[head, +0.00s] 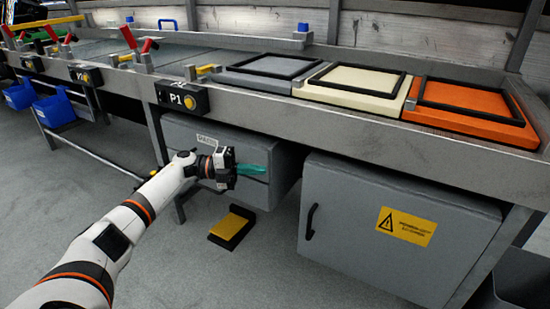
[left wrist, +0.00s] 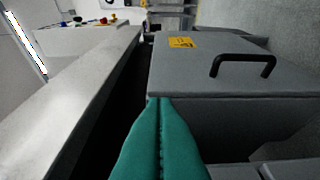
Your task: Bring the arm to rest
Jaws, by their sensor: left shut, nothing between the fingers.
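My left arm reaches in from the lower left of the head view. Its gripper (head: 262,170) is shut and empty, in front of the grey drawer unit (head: 185,130) under the bench. In the left wrist view the teal fingers (left wrist: 158,140) lie together with nothing between them. They point toward a grey cabinet (left wrist: 215,75) with a black handle. I cannot tell whether the gripper touches the drawer unit. My right gripper is not in view.
The grey cabinet (head: 390,225) with a yellow warning label hangs right of the gripper. The bench edge (head: 330,125) runs above, carrying grey, cream and orange framed pads (head: 465,100). A yellow pedal (head: 230,227) lies on the floor below. Blue bins (head: 55,108) hang far left. Floor at front left is open.

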